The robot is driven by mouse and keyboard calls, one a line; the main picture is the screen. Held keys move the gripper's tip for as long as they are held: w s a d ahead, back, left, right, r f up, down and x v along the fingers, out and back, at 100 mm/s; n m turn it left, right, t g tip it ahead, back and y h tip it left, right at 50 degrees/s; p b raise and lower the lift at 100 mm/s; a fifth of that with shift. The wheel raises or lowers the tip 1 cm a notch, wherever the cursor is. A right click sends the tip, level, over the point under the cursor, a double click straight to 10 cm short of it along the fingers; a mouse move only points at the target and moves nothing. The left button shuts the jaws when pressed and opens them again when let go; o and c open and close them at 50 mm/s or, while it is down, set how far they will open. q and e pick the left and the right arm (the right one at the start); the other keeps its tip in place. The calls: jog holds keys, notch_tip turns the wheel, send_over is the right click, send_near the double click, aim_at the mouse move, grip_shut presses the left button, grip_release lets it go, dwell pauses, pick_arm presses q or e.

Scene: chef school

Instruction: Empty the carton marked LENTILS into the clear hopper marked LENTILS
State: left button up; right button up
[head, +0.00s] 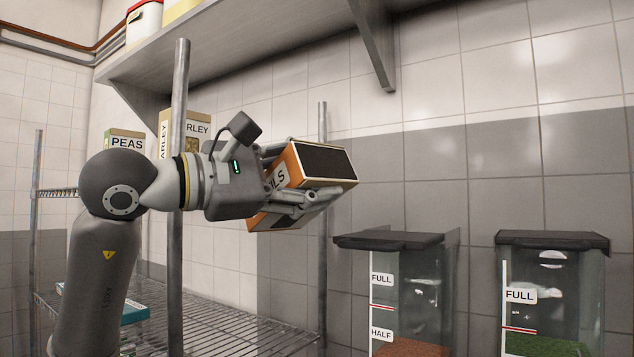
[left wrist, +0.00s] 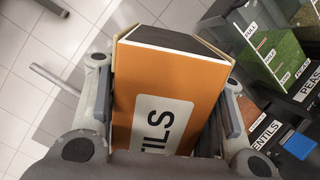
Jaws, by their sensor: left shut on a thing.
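My left gripper (head: 300,195) is shut on the orange lentils carton (head: 262,218). The carton is tilted in the air, its dark end (head: 325,163) facing right; only "ILS" of its label shows. In the left wrist view the carton (left wrist: 140,90) sits between the fingers, with "TILS" readable. Left of the two clear hoppers, one hopper (head: 400,290) has FULL and HALF marks and reddish-brown contents. It stands below and right of the carton, apart from it. A LENTILS label (left wrist: 266,131) shows on a dark base in the left wrist view. My right gripper is out of view.
A second hopper (head: 550,285) with green contents stands at right; a PEAS label (left wrist: 310,86) shows in the left wrist view. A wire rack (head: 235,325) with posts holds PEAS (head: 126,142) and BARLEY (head: 198,128) cartons at left. A shelf (head: 260,45) hangs above.

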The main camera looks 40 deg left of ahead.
pick_arm(q)
jog(key=n, duration=0.1)
jog(key=s+f+n+b, duration=0.1)
jog(key=n, duration=0.1)
jog(key=shift+s+f+t, duration=0.1)
jog(key=shift+s+t, duration=0.1)
jog(key=shift+t, duration=0.1)
jog(key=shift+s+d+f+n+b, duration=0.1)
jog(key=shift+s+n+b, duration=0.2)
jog(key=shift+n, duration=0.4)
jog(key=shift+s+f+n+b, duration=0.1)
jog(key=shift+s+n+b, duration=0.15)
jog(key=shift+n, duration=0.45)
jog(key=shift+y, duration=0.4)
